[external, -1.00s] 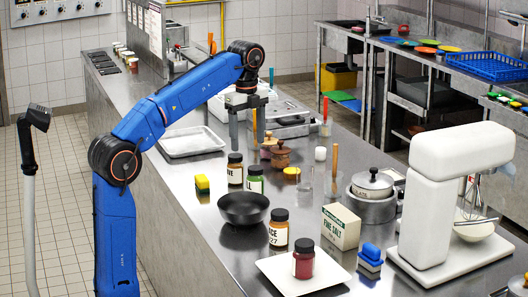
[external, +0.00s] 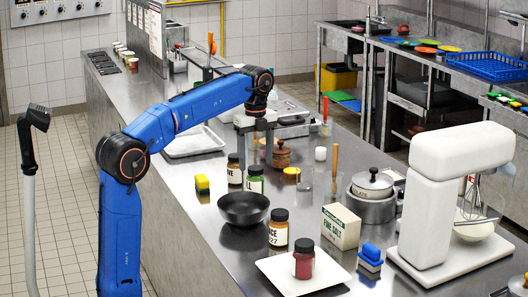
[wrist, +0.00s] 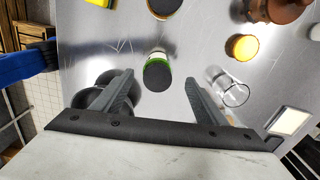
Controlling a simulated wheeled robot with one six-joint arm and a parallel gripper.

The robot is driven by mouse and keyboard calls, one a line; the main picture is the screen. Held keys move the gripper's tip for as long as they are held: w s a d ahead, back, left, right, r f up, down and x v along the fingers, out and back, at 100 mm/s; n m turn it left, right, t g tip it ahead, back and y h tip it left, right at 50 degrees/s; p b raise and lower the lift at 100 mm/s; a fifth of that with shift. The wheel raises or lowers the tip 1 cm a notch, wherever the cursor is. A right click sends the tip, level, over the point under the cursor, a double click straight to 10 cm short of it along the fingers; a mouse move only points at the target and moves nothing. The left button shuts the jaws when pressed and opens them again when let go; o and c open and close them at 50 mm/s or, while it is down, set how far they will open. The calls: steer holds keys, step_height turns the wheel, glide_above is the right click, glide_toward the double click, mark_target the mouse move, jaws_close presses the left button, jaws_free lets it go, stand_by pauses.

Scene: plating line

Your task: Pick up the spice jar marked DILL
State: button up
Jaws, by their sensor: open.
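The green spice jar (external: 255,180) with a dark lid stands upright on the steel counter; only a letter or two of its white label can be read, ending in what looks like L. It also shows in the wrist view (wrist: 157,73), seen from above, between and just beyond my fingertips. My gripper (external: 254,157) is open and empty, fingers pointing down, above and close to this jar. In the wrist view my gripper (wrist: 159,77) has one finger on each side of the jar's line, with no contact visible.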

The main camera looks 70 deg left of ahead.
mark_target(256, 180)
steer(key=shift+s+d+f, duration=0.1)
steer(key=shift+f, duration=1.85)
steer(key=shift+s+d+f, duration=0.1)
steer(key=shift+f, duration=1.8)
steer(key=c, duration=1.3)
